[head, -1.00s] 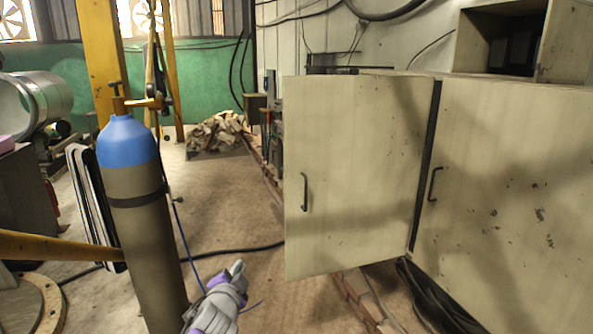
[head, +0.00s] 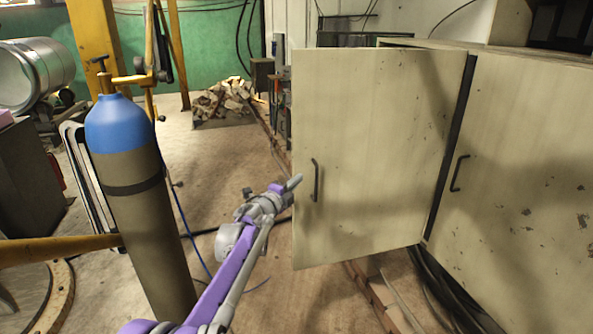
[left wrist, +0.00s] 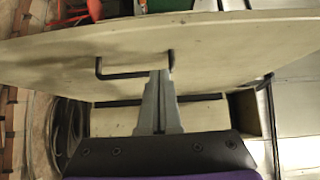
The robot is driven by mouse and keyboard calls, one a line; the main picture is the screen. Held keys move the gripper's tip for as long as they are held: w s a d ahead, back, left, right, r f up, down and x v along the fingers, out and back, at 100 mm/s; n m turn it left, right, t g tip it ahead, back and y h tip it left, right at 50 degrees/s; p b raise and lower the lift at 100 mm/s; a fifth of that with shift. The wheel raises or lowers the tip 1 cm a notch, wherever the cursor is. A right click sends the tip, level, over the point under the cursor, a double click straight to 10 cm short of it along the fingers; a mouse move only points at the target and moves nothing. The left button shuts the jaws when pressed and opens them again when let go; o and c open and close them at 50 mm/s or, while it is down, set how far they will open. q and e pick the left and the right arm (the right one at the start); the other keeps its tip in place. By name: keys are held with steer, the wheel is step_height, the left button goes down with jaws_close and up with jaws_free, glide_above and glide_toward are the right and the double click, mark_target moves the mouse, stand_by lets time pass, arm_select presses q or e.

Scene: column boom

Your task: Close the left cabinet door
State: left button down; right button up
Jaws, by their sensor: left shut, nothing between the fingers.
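The left cabinet door (head: 375,130) is a worn beige panel, swung open from the cabinet at its right edge. Its dark bar handle (head: 315,180) is near its free left edge. My left gripper (head: 295,182) is shut and empty, its tip at the door's free edge, left of the handle. In the left wrist view the door (left wrist: 220,45) spans the upper part, and the shut fingers (left wrist: 161,76) point at it close to one end of the handle (left wrist: 122,75). I cannot tell whether they touch. My right gripper is not in view.
The closed right cabinet door (head: 530,160) has its own handle (head: 459,173). A blue-topped gas cylinder (head: 135,190) stands left of my left arm, by a yellow post (head: 97,45). Black hoses (head: 440,290) lie below the cabinet.

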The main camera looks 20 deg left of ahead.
mark_target(302, 166)
arm_select(q)
steer(key=shift+w+a+p, duration=0.15)
steer(key=shift+w+a, duration=0.1)
steer(key=shift+w, duration=0.65)
steer(key=shift+w+a+p, duration=0.2)
steer(key=shift+w+a, duration=0.1)
steer(key=shift+w, duration=0.65)
steer(key=shift+w+a+p, duration=0.15)
steer(key=shift+w+a, duration=0.1)
steer(key=shift+w, duration=0.65)
steer(key=shift+w+a+r, duration=0.1)
